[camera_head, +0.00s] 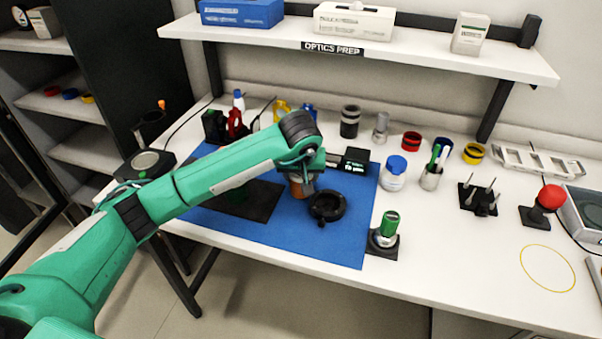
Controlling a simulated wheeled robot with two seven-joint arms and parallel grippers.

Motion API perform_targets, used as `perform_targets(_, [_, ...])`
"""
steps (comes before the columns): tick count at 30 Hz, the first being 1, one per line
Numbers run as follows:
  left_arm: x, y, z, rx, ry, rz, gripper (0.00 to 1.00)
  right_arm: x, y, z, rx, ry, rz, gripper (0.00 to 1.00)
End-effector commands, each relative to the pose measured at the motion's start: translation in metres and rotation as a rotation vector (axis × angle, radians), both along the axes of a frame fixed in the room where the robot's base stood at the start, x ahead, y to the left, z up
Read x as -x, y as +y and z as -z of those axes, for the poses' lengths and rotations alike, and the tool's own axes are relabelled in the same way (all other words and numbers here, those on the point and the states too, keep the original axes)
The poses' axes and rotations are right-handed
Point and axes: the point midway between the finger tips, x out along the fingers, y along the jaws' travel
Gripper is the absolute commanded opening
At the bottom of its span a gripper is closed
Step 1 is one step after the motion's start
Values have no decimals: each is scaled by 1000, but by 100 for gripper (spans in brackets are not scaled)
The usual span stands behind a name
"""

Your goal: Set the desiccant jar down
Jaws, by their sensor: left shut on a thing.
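My left gripper (306,170) reaches in from the left over the blue mat (325,248). It is shut on a small orange-brown jar, which I take as the desiccant jar (297,189). The gripper and forearm hide the jar's upper part. The jar is over the mat, just left of a black ring-shaped holder (327,206). I cannot tell whether its base touches the mat. My right gripper is not in view.
A white jar with a blue lid (393,174) stands right of the mat. A green-topped vial (386,229) sits on a black base at the mat's right edge. A dark pad (255,208) lies under my forearm. A yellow circle (547,268) marks clear table at right.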

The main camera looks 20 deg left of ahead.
Motion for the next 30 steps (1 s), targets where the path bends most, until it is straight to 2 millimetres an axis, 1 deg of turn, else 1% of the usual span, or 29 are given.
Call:
perform_targets(2, [0,0,3,0,-1,0,29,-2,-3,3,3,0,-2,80])
perform_targets(3, [0,0,3,0,0,0,57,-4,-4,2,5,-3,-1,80])
perform_targets(5, [0,0,2,0,0,0,68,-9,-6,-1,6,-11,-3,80])
perform_targets(6, [0,0,2,0,0,0,76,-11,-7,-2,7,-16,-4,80])
perform_targets(14, [0,0,2,0,0,0,76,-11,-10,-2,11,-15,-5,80])
perform_targets(18, [0,0,-4,1,0,0,76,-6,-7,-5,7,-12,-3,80])
perform_targets(19, [1,-1,-6,0,-2,0,76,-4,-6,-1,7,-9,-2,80])
perform_targets(23, [10,-2,-28,0,-5,2,76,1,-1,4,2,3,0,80])
perform_targets(24, [13,-3,-36,-1,-6,0,76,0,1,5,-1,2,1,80])
perform_targets(26, [18,-5,-49,0,-6,2,76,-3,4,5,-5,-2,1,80])
perform_targets(30, [30,-8,-77,0,-5,2,76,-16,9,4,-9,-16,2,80])
